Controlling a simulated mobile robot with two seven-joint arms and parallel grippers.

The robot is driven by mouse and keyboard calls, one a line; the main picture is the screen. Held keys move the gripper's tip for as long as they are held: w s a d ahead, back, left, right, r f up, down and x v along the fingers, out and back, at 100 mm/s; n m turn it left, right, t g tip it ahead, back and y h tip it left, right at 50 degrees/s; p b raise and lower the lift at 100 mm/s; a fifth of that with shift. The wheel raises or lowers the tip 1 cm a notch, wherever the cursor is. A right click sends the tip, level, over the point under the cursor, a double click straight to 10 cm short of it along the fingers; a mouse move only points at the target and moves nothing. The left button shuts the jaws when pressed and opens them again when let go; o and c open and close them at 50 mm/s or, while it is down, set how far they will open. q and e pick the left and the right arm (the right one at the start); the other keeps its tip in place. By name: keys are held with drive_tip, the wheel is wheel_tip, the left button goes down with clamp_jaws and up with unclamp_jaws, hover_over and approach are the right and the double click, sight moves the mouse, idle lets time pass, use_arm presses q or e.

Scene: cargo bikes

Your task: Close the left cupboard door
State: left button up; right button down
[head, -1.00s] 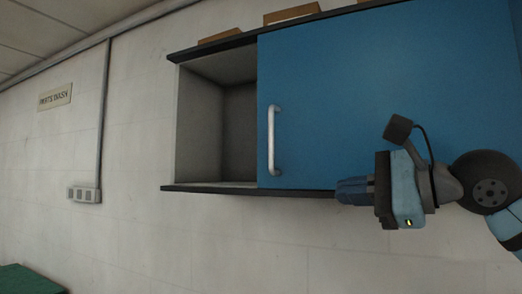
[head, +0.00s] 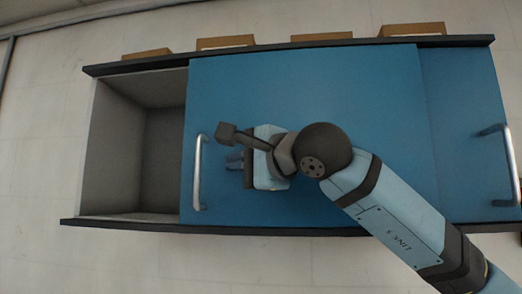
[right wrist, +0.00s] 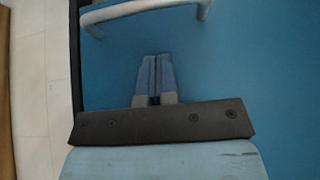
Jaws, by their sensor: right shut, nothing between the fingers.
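The left cupboard door (head: 300,90) is a blue sliding panel, drawn to the right so that the grey left compartment (head: 160,150) stands open and looks empty. Its silver bar handle (head: 198,172) is upright near the door's left edge. My right gripper (head: 230,160) is in front of this door, just right of the handle, fingers pointing left towards it. In the right wrist view its fingers (right wrist: 155,70) are shut and empty, apart from the handle (right wrist: 140,8) at the top. I cannot tell whether the fingertips touch the door. My left gripper is not in view.
The right door (head: 465,120) has its own bar handle (head: 510,160) at the far right. Several brown boxes (head: 225,42) rest on top of the cupboard. Pale wall (head: 40,110) is bare to the left of the cupboard.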

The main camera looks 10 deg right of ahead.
sight(215, 163)
drive_tip(key=a, duration=0.1)
drive_tip(key=a+p, duration=0.1)
drive_tip(key=a, duration=0.1)
drive_tip(key=shift+w+a+r, duration=0.1)
drive_tip(key=shift+w+a, duration=0.15)
drive_tip(key=shift+w, duration=0.1)
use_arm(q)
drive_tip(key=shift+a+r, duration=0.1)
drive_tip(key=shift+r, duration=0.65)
use_arm(e)
drive_tip(key=shift+a, duration=0.4)
drive_tip(key=shift+d, duration=0.1)
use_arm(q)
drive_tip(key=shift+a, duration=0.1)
